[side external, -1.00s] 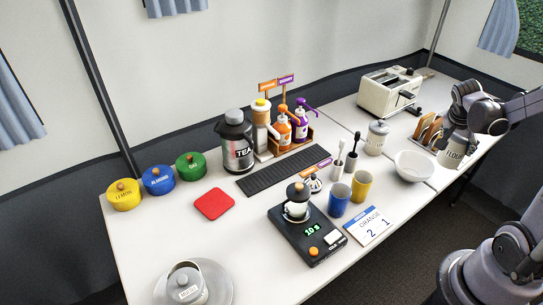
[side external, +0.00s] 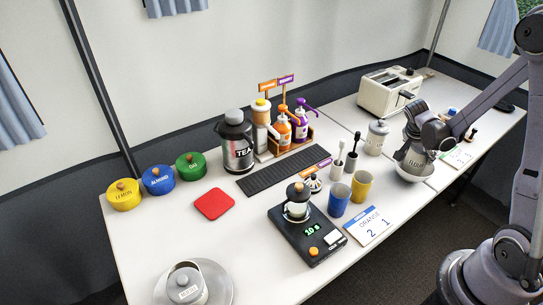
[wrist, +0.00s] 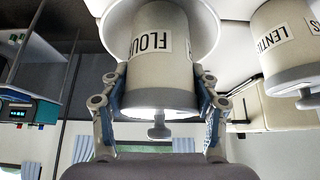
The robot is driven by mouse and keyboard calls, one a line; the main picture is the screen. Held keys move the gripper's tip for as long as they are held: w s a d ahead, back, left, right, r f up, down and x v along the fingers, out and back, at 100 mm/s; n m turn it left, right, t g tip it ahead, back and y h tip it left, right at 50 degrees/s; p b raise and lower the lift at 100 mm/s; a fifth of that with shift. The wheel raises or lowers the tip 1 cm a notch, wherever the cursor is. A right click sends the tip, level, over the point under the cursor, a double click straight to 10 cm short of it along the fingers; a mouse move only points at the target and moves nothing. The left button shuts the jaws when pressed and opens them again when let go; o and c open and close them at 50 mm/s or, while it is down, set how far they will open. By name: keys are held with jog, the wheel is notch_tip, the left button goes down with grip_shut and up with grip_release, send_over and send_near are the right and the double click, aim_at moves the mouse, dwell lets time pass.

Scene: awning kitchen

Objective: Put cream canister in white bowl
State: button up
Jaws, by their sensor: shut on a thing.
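The cream canister (side external: 411,161), labelled FLOUR, is held by my gripper (side external: 415,147) over the white bowl (side external: 411,179). Its lower end overlaps the inside of the bowl; whether it touches the bottom is hidden. In the wrist view, my gripper (wrist: 160,88) has its fingers closed on both sides of the canister (wrist: 158,65), with the lid knob toward the palm. The bowl's rim (wrist: 208,38) shows around the canister's far end there. The canister looks roughly upright, perhaps slightly tilted.
A similar canister (side external: 377,138), labelled LENTILS in the wrist view (wrist: 288,45), stands close to the bowl's left. A toaster (side external: 389,92) stands behind. Yellow (side external: 361,187) and blue (side external: 339,199) cups and a calendar card (side external: 367,225) are left of the bowl.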

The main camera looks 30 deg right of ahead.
jog(key=shift+f, duration=0.35)
jog(key=shift+f, duration=0.45)
jog(key=o, duration=1.2)
jog(key=shift+o, duration=0.2)
jog(key=shift+r, duration=0.6)
jog(key=v, duration=1.2)
jog(key=s+a+r+n+t+y, duration=0.1)
jog(key=a+r+n+t+y, duration=0.2)
jog(key=a+n, duration=0.6)
jog(key=s+a+r+n+t+y, duration=0.2)
jog(key=a+n, duration=0.7)
jog(key=a, duration=0.5)
jog(key=shift+a+r+t+y, duration=0.25)
jog(key=shift+r+t+y, duration=0.15)
jog(key=shift+t+y, duration=0.6)
